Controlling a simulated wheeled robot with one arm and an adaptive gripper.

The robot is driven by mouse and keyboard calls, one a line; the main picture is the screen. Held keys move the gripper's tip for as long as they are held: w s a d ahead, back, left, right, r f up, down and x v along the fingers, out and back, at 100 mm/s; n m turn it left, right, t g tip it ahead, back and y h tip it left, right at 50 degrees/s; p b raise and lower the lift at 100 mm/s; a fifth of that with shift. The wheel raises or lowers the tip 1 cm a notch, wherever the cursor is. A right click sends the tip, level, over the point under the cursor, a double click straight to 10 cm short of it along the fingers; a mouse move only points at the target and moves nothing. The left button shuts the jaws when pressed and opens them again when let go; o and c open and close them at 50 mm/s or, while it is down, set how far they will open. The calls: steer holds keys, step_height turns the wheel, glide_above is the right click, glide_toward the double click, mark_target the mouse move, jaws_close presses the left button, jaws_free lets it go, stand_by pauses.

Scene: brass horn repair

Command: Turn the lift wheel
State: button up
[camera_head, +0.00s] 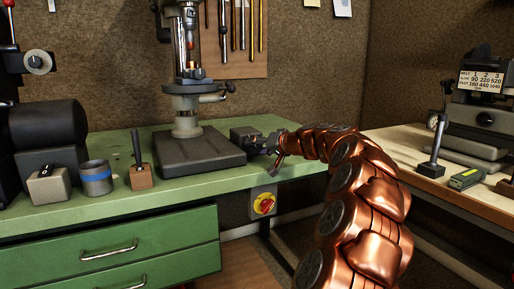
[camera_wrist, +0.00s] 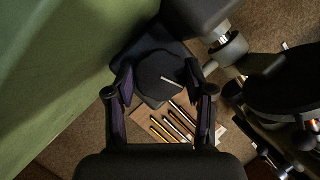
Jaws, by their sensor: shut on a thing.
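A dark round wheel (camera_wrist: 160,72) with a pale line on its face sits between the fingers of my gripper (camera_wrist: 158,84) in the wrist view. I take it to be the lift wheel. The two fingers press on its opposite sides. In the head view my gripper (camera_head: 271,145) is at the right end of the green bench, against a small dark grey block (camera_head: 244,134). The wheel itself is hidden there by my gripper.
A drill press (camera_head: 187,75) stands on the green bench (camera_head: 90,205) just left of my gripper. A red and yellow switch (camera_head: 264,204) is on the bench's front below. A wooden table (camera_head: 405,150) with a dark machine (camera_head: 478,120) is at the right.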

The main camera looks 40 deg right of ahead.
steer(key=c, duration=0.3)
steer(key=shift+m, duration=0.3)
steer(key=shift+m+t+y+p, duration=0.5)
steer(key=shift+m+t+y, duration=0.15)
steer(key=shift+m, duration=0.25)
steer(key=shift+f+m+t+y+p, duration=0.2)
steer(key=shift+m+t+y+p, duration=0.35)
steer(key=shift+m, duration=0.85)
steer(key=o, duration=1.1)
steer(key=shift+o, duration=0.2)
